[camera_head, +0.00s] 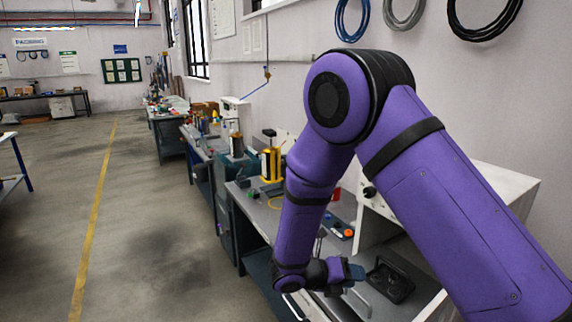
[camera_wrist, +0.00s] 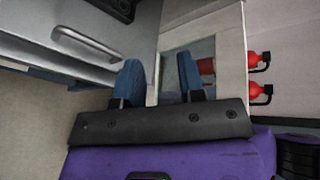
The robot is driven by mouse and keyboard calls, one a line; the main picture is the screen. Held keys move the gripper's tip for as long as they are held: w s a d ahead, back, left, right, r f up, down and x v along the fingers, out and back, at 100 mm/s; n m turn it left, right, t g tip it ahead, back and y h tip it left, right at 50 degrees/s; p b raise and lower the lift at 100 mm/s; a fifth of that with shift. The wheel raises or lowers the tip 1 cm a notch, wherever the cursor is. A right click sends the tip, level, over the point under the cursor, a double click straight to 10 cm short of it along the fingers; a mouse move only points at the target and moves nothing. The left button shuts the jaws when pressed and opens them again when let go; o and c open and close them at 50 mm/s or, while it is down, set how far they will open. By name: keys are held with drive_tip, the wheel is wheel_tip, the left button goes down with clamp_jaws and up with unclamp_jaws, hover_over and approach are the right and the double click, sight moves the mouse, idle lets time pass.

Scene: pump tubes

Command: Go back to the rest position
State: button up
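My purple arm reaches down over the bench in the head view, bent at the elbow. My gripper (camera_head: 352,272) is low by the front of the bench, beside a black tray-like part. In the wrist view my gripper (camera_wrist: 160,78) shows two blue fingers standing apart with a gap between them. Nothing is visible held in the gap. A pale framed opening lies beyond the fingers, with a red part partly hidden behind the right finger. No pump tube can be made out clearly.
A grey drawer front with a metal handle (camera_wrist: 86,44) is close at the wrist view's upper left. Two red fittings (camera_wrist: 258,59) are at its right. In the head view, the black part (camera_head: 390,278) and white cabinet (camera_head: 508,185) are near my arm. Left floor (camera_head: 150,240) is clear.

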drive_tip(key=s+d+r+m+g+y, duration=0.25)
drive_tip(key=s+d+r+m, duration=0.2)
drive_tip(key=r+m, duration=0.5)
drive_tip(key=s+d+r+m+g+y, duration=0.2)
drive_tip(key=s+d+r+m+y, duration=0.3)
drive_tip(key=r+m, duration=0.4)
drive_tip(key=s+d+r+m+t+y, duration=0.2)
drive_tip(key=s+r+m+t+y, duration=0.1)
drive_tip(key=s+r+m, duration=0.3)
drive_tip(key=s+d+r+m+t+y, duration=0.2)
drive_tip(key=s+r+m+t+y, duration=0.1)
drive_tip(key=s+r+m, duration=0.4)
drive_tip(key=shift+s+d+m, duration=0.25)
drive_tip(key=shift+s+m, duration=0.9)
drive_tip(key=shift+s, duration=0.05)
